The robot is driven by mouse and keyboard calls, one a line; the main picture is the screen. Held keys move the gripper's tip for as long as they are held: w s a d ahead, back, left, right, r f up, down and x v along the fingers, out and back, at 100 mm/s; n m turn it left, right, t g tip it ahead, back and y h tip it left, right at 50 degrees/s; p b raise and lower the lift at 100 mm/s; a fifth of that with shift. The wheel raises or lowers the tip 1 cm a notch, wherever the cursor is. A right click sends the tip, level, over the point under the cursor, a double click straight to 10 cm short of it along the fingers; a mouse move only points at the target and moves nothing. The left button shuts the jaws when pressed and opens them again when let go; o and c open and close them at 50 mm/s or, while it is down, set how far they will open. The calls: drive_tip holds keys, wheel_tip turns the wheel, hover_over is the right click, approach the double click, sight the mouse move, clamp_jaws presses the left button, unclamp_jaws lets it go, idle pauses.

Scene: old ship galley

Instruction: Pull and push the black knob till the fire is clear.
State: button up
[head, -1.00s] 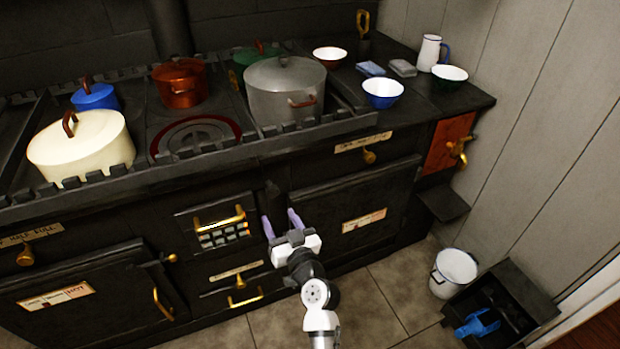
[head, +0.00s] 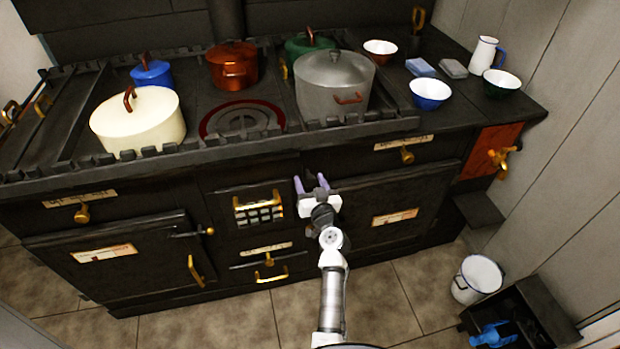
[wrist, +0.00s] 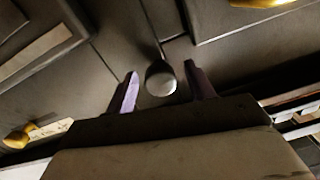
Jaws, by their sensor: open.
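The black knob (wrist: 161,79) shows in the wrist view as a dark rounded end on a thin rod. It sits between the two purple fingers of my gripper (wrist: 161,70), with gaps on both sides. My gripper (head: 311,183) is open in the head view, at the stove front just right of the fire grate. The knob cannot be made out there.
Closed oven doors flank the grate, the left one (head: 120,259) and the right one (head: 395,200). A grey pot (head: 325,85) and a cream pot (head: 138,128) stand on the stovetop above. A white bucket (head: 477,280) and a black box (head: 535,305) stand on the floor at right.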

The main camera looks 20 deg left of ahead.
sight(310, 183)
drive_tip(key=shift+w+a, duration=0.2)
drive_tip(key=shift+w, duration=0.05)
clamp_jaws()
drive_tip(key=shift+s+d+f, duration=0.1)
drive_tip(key=shift+s+d, duration=0.1)
drive_tip(key=shift+s, duration=0.05)
drive_tip(key=b+v, duration=0.3)
drive_tip(key=v, duration=0.2)
drive_tip(key=shift+s, duration=0.15)
drive_tip(key=shift+s+d, duration=0.2)
drive_tip(key=shift+s, duration=0.2)
unclamp_jaws()
